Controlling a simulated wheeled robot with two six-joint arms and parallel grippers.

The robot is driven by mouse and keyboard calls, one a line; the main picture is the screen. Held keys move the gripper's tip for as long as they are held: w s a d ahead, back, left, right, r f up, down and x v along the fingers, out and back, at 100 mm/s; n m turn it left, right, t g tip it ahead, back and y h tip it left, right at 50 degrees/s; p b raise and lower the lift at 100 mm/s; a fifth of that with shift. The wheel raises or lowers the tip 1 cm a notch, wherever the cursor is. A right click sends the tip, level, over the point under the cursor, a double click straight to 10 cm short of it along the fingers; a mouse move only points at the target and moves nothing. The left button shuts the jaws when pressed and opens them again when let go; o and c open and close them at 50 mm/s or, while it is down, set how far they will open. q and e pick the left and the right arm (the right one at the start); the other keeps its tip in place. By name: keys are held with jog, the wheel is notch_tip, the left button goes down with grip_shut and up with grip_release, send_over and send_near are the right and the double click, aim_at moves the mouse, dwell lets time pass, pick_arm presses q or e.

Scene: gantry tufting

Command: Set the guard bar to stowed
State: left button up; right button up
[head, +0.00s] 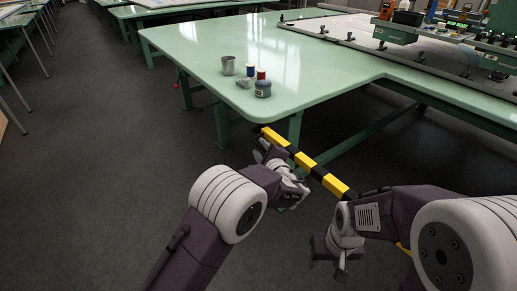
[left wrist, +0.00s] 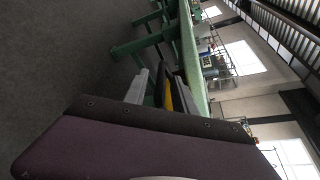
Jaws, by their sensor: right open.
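The guard bar (head: 306,163) is a yellow and black striped bar. It runs diagonally along the front edge side of the green table, from near its corner down to the right, and passes behind my right arm. My left gripper (head: 284,168) is at the bar's near side, close to its far end. In the left wrist view a yellow and black piece of the bar (left wrist: 169,96) shows beside the grey fingers (left wrist: 147,88); whether they touch or grip it is unclear. My right gripper (head: 338,262) is open and empty, low and apart from the bar.
A frame with machine parts (head: 400,35) lies at the back right. Floor to the left is clear.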

pick_arm(q)
jog(key=shift+x, duration=1.3)
grip_shut()
dwell(0.4)
